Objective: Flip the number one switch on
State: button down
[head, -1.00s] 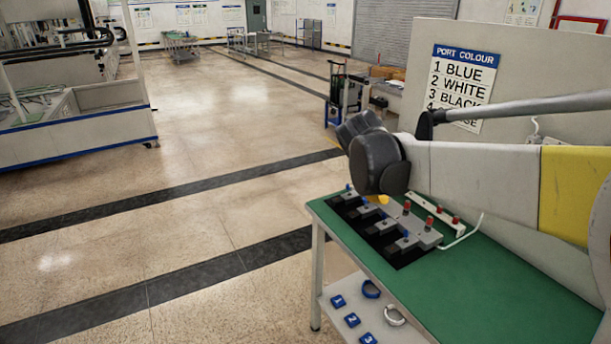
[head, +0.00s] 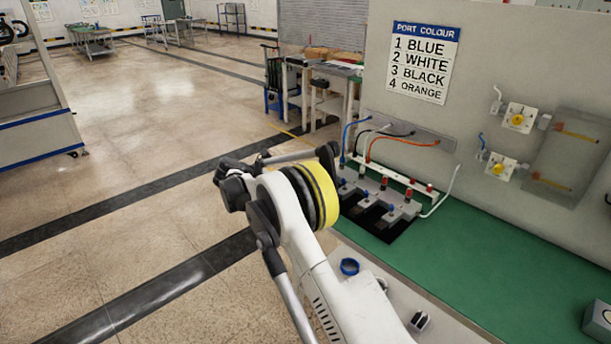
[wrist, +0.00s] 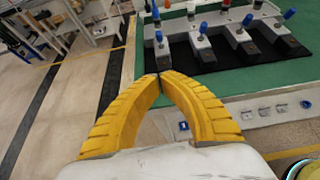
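A row of several grey switches (head: 381,201) with blue-tipped levers and black bases stands on the green bench top (head: 480,265). I can read no numbers on them. The row also shows at the top of the wrist view, where the leftmost switch (wrist: 160,56) has a blue-tipped lever. My gripper (wrist: 160,76) has two yellow fingers whose tips meet, with nothing seen between them. The tips appear just in front of the leftmost switch; I cannot tell whether they touch it. In the head view my arm hides the gripper.
A port colour sign (head: 423,62) on the grey panel lists 1 blue, 2 white, 3 black, 4 orange. Coloured cables (head: 405,142) run from the panel above the switches. Open floor (head: 130,150) lies left of the bench.

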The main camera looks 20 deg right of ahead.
jog(key=shift+d+f, duration=0.1)
dwell(0.3)
jog(key=b+x, duration=0.3)
jog(key=x, duration=0.6)
jog(key=shift+f, duration=0.1)
jog(key=d, duration=0.1)
jog(key=w+d+b, duration=0.1)
jog(key=d, duration=0.1)
jog(key=shift+w+d+r, duration=0.1)
jog(key=shift+d+r, duration=0.05)
jog(key=shift+r, duration=0.1)
jog(key=shift+w+d+r+b, duration=0.2)
jog(key=shift+d+r+b, duration=0.1)
jog(key=shift+d+b, duration=0.15)
jog(key=shift+s+r, duration=0.15)
